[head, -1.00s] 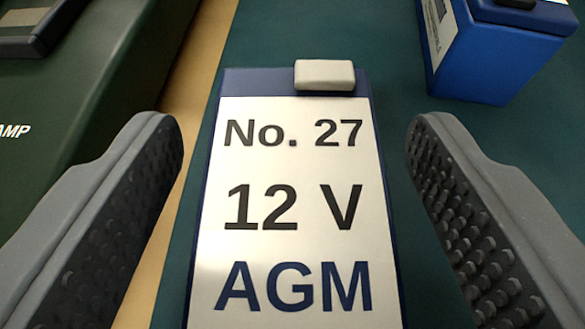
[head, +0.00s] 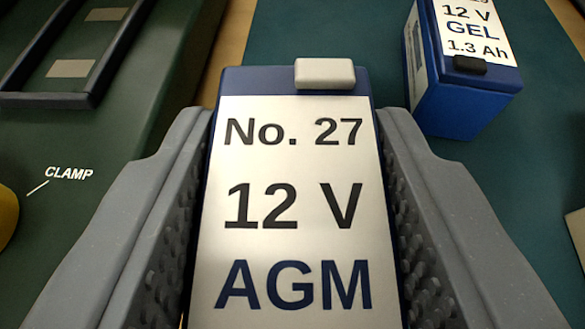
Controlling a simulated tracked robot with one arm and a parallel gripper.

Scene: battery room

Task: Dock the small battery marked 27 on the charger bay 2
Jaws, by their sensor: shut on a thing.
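The small battery marked No. 27, 12 V AGM (head: 295,215), fills the middle of the head view. It is blue with a white label and a pale terminal block (head: 325,74) on its top far edge. My gripper (head: 297,140) is shut on it, with one studded pad against each long side. The dark green charger (head: 70,215) lies to the left, with part of a black bay frame (head: 45,101) and a "CLAMP" marking in view. No bay number shows. The underside of the battery is hidden.
Another blue battery, labelled 12 V GEL 1.3 Ah (head: 462,85), stands at the upper right. A yellow knob-like part (head: 6,215) shows at the left edge. A pale object (head: 576,235) is cut off at the right edge. Teal surface between them is clear.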

